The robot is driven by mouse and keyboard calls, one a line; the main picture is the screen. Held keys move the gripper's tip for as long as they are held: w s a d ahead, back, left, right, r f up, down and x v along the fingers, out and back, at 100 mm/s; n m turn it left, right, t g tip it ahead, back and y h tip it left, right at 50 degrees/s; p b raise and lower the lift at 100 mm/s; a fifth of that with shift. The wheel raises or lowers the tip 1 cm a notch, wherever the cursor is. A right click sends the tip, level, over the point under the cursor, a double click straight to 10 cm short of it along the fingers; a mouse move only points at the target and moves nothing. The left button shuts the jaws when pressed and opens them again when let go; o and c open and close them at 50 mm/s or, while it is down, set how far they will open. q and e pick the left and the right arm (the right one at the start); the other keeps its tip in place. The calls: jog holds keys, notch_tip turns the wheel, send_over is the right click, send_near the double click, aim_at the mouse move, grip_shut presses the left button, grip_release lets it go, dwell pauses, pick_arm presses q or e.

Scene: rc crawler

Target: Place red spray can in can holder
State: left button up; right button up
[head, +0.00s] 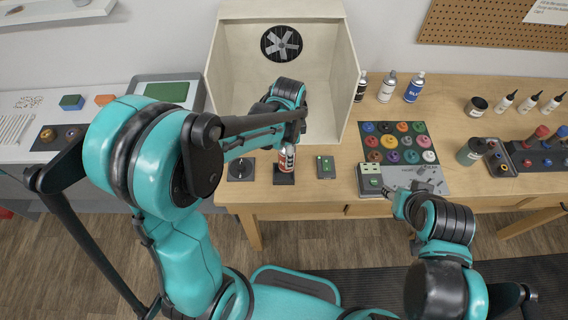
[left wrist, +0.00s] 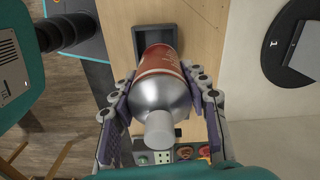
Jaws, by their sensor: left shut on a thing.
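The red spray can (head: 287,158) has a red label and a silver top, and it stands upright at the front of the table. In the left wrist view the can (left wrist: 159,85) sits between both finger pads of my left gripper (left wrist: 162,112), which is shut on it. The dark square can holder (head: 284,178) is under the can; it also shows in the left wrist view (left wrist: 146,34). I cannot tell whether the can's base is seated in it. My right gripper (head: 391,191) is near the table's front edge by the white-topped box; its fingers are too small to read.
A spray booth (head: 222,75) with a fan stands behind. Several bottles, including a blue can (head: 414,88), stand behind the colour palette (head: 436,137).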

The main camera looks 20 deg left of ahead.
aim_at(284, 163)
pick_arm(q)
jog(key=shift+s+a+f, duration=0.4)
jog(key=shift+s, duration=0.05)
jog(key=shift+f+b, duration=0.6)
jog(key=shift+f, duration=1.4)
jog(key=shift+f, duration=0.15)
jog(key=o, duration=1.3)
